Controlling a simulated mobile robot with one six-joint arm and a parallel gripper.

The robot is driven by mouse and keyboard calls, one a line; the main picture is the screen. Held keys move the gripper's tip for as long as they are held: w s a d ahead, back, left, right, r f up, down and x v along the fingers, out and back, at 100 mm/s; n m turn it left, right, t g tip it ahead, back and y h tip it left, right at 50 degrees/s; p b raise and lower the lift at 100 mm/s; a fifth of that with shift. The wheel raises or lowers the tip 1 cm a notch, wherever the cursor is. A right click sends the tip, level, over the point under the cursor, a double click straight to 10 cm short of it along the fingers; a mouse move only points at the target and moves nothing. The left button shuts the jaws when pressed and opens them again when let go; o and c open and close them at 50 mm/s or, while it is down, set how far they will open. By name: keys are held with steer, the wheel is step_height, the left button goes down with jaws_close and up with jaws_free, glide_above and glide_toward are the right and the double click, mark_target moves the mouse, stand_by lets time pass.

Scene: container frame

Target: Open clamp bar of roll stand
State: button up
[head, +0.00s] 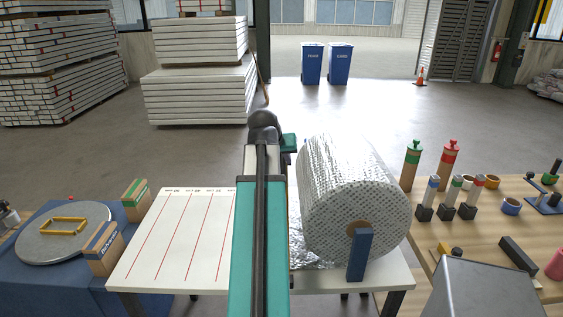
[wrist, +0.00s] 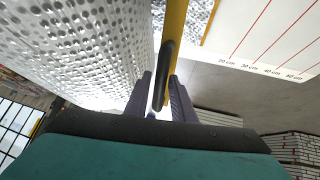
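The roll stand holds a large silver bubble-foil roll (head: 350,195), with a blue end support (head: 360,255) at its near end. In the wrist view the foil (wrist: 85,45) fills the upper left. The yellow clamp bar (wrist: 174,25) runs down the upper middle of the wrist view, beside the roll. A black handle (wrist: 164,75) is on the bar. My gripper (wrist: 161,80) has its two dark fingers on either side of this handle, with a bright gap at the left finger. It looks open. In the head view my teal arm hides the gripper and the bar.
The white cutting table (head: 185,240) with red measuring lines lies left of my arm. A blue-covered table (head: 60,275) with a round disc is further left. At the right a wooden bench (head: 470,215) carries several stamps, tape rolls and a grey metal box (head: 485,290).

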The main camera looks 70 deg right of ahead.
steer(key=shift+o, duration=0.9)
steer(key=shift+a+r, duration=0.1)
steer(key=shift+a, duration=0.05)
steer(key=shift+a+r, duration=0.3)
steer(key=b+v, duration=0.2)
steer(key=v, duration=1)
steer(key=shift+a+r, duration=0.2)
steer(key=shift+r, duration=0.1)
steer(key=shift+s, duration=0.1)
